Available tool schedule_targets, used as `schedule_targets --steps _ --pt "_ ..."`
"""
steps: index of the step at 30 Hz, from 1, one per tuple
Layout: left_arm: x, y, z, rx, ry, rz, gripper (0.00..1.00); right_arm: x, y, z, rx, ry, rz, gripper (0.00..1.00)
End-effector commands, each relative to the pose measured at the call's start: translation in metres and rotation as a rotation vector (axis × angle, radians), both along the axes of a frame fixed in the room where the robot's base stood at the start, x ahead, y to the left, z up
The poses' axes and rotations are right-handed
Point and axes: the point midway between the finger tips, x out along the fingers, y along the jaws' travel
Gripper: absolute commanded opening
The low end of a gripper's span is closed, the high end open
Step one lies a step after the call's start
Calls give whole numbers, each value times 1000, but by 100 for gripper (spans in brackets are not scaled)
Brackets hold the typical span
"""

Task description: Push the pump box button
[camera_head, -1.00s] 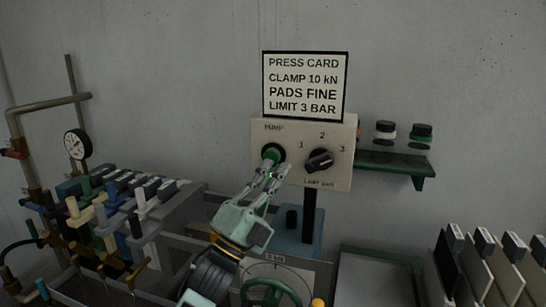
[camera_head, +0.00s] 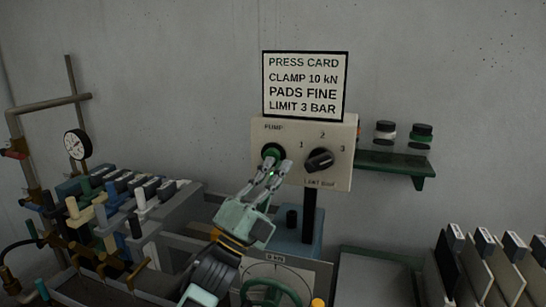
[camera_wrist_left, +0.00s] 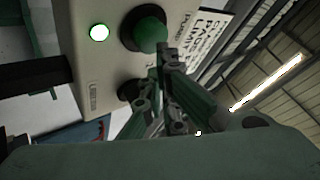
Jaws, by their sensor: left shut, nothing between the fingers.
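The pale pump box (camera_head: 333,134) stands on a dark post, with a round green button (camera_head: 271,151) in a dark collar under the word PUMP. In the left wrist view the green button (camera_wrist_left: 151,34) stands out from the box (camera_wrist_left: 98,72). My left gripper (camera_head: 280,167) is shut and empty, its fingertips just below and right of the button in the head view. In the wrist view its fingertips (camera_wrist_left: 168,52) overlap the button's edge; I cannot tell whether they touch. A lit white-green lamp (camera_wrist_left: 99,32) shows on the box. My right gripper is not in view.
A black selector knob (camera_head: 319,160) sits right of the button, close to my fingers. A sign (camera_head: 305,86) stands above the box. A green shelf (camera_head: 396,163) is at right. Several coloured clamps crowd the left, near a gauge (camera_head: 76,144). A green handwheel (camera_head: 271,291) is below.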

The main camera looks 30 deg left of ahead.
Motion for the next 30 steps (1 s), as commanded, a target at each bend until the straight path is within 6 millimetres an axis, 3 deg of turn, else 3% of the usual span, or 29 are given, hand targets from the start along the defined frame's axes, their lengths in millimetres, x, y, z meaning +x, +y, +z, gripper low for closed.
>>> schedule_targets --steps 30 --pt "7 2 0 0 1 1 0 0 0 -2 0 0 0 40"
